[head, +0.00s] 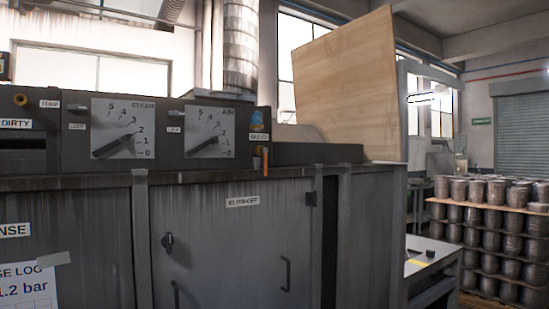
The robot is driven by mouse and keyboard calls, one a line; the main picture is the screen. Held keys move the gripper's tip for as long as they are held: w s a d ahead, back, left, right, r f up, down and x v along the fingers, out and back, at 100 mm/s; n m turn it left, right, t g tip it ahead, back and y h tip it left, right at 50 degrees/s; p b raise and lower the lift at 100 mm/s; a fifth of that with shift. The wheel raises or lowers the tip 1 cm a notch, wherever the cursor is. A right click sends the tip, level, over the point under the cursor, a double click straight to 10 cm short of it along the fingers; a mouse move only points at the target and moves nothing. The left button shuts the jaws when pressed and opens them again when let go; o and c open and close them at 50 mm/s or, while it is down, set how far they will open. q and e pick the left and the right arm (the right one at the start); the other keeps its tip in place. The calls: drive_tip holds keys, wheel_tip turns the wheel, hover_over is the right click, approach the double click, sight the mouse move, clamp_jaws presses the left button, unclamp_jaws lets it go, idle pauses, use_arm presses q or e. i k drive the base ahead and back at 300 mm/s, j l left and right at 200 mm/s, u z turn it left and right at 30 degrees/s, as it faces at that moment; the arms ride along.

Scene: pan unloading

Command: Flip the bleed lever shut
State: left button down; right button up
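A small orange lever (265,164) points straight down at the front edge of the dark grey machine (335,153). It hangs from a small fitting (257,151) just below a label (259,137) that appears to read BLEED. A blue and yellow item (257,121) sits just above the label; it is too small to make out. Neither of my grippers is in view.
Left of the lever are the STEAM dial (123,128) and the AIR dial (209,131). Below is a closed cabinet door (235,255) with a handle. A wooden board (345,85) stands at right. Stacked cans (490,235) and a small table (430,262) are further right.

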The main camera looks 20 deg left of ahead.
sight(264, 150)
drive_tip(key=i+j+u, duration=0.1)
drive_tip(key=j, duration=0.25)
drive_tip(key=i+j, duration=0.3)
drive_tip(key=i+j+u, duration=0.15)
drive_tip(key=j, duration=0.25)
drive_tip(key=i, duration=0.05)
